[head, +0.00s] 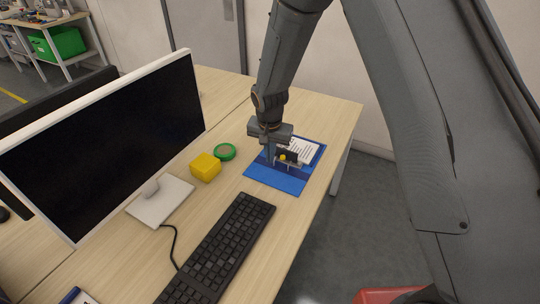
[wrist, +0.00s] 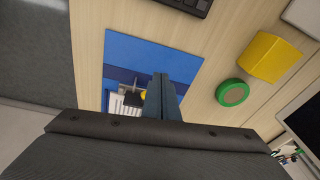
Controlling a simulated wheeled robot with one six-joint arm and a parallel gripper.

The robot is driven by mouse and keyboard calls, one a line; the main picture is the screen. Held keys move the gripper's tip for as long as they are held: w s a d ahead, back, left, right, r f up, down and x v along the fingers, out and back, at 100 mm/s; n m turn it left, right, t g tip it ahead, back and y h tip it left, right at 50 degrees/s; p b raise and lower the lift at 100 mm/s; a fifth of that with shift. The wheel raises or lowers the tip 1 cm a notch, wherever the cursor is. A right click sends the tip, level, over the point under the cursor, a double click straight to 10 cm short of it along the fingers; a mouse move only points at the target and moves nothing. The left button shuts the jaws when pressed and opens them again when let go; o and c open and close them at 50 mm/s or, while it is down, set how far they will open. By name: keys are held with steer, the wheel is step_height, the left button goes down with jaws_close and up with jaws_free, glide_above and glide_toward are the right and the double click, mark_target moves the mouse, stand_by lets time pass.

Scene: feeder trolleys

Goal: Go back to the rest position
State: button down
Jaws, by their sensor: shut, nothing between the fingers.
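My gripper (head: 270,157) points down over a blue mat (head: 272,182) on the desk, near the mat's far left part. In the wrist view my gripper (wrist: 160,80) has its two fingers together with nothing between them. The blue mat also shows in the wrist view (wrist: 150,50). A small dark item with a yellow part (head: 288,157) and a white printed sheet (head: 302,150) are at the mat, just right of the fingers. The fingers partly hide the dark item in the wrist view. I cannot tell whether the fingertips touch the mat.
A yellow block (head: 205,168) and a green round roll (head: 225,152) lie left of the mat. A black keyboard (head: 220,250) lies in front, and a monitor (head: 105,140) stands at the left. Bare desk (head: 335,120) shows behind the mat.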

steer(key=s+d+r+n+b, duration=0.1)
steer(key=s+d+r, duration=0.3)
steer(key=d, duration=0.2)
steer(key=s+d+r+b, duration=0.1)
steer(key=s+d+r, duration=0.2)
steer(key=d, duration=0.2)
steer(key=s+d+r+n+b, duration=0.1)
steer(key=s+d+r, duration=0.1)
steer(key=s+d, duration=0.2)
steer(key=s+d+r+n+b, duration=0.1)
steer(key=s+d, duration=0.4)
steer(key=s, duration=0.6)
steer(key=shift+s+r+n+g, duration=0.15)
steer(key=shift+r+n+g, duration=0.15)
steer(key=shift+r, duration=0.15)
